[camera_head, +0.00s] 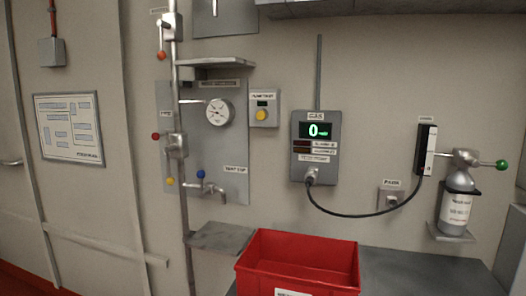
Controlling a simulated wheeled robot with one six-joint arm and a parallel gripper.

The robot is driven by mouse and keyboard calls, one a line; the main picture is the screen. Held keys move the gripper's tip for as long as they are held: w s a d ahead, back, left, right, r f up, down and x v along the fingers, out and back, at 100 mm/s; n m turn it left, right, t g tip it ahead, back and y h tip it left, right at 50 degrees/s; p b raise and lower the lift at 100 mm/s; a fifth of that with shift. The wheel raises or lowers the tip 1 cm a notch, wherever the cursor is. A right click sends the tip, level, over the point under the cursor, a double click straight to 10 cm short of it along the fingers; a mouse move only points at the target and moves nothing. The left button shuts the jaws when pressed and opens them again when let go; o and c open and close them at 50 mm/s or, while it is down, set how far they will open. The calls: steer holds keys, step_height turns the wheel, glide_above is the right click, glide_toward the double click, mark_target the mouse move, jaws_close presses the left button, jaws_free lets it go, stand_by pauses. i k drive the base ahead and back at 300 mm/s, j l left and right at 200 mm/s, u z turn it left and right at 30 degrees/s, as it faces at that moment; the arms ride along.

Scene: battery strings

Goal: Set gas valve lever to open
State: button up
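A small grey gas bottle (456,210) with a white label stands upright on a wall bracket at the right. On its top sits a metal valve (465,158). A lever with a green ball end (502,164) points from this valve to the right, about level. The grey gas meter (316,165) left of it shows a green 0 on its display. My gripper is not in view.
A red crate (347,266) stands on a grey bench (420,275) below the meter. Left are a pipe with ball-ended levers (161,55), a pressure gauge (219,112), a blue-handled tap (205,188) and a small shelf (222,237). A black holder (421,163) is beside the bottle.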

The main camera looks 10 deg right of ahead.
mark_target(501, 165)
steer(key=z, duration=1.9)
